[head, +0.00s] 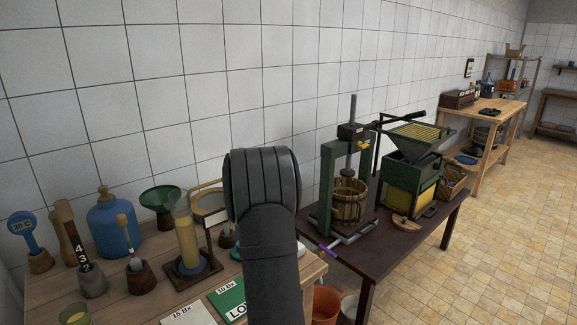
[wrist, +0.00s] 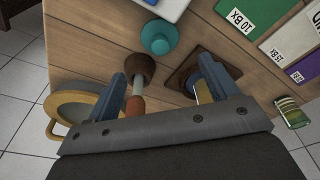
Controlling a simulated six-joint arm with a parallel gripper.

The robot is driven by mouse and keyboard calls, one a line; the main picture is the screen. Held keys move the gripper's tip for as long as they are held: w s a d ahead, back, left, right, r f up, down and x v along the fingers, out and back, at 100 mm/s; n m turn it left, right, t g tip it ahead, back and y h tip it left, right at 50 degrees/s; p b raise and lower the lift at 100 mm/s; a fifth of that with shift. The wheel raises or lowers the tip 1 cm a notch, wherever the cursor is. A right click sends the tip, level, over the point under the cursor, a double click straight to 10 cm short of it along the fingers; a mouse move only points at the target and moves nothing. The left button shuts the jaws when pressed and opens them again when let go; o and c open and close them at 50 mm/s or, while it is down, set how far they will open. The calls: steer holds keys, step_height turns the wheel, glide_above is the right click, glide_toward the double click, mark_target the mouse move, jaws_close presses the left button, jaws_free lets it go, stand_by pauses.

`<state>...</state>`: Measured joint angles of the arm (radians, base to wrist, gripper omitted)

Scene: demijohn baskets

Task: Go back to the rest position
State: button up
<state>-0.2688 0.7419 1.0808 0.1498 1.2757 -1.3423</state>
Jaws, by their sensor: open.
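My gripper (wrist: 165,82) shows in the wrist view with its two blue fingers spread apart above the wooden bench (wrist: 90,38). A thin tool with a reddish-brown handle (wrist: 135,104) stands in a round brown holder (wrist: 137,66) close beside the left finger; I cannot tell whether they touch. A dark square wooden base (wrist: 183,80) lies partly hidden behind the right finger. Nothing is seen clamped between the fingers. In the head view my dark arm rises in front of the bench's right end, and the fingers are hidden.
The bench also holds a blue demijohn (head: 112,228), a green funnel (head: 160,199), a cylinder of yellow liquid (head: 187,240) and a green card (head: 229,298). A press (head: 347,190) and a green crusher (head: 410,180) stand on a dark table. The tiled floor at right is clear.

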steer(key=f, duration=0.3)
steer(key=a+f, duration=0.1)
steer(key=f, duration=0.6)
steer(key=shift+a+f, duration=0.15)
steer(key=shift+a, duration=0.1)
step_height(320, 180, up, 3)
steer(key=shift+f, duration=0.1)
steer(key=shift+r, duration=0.8)
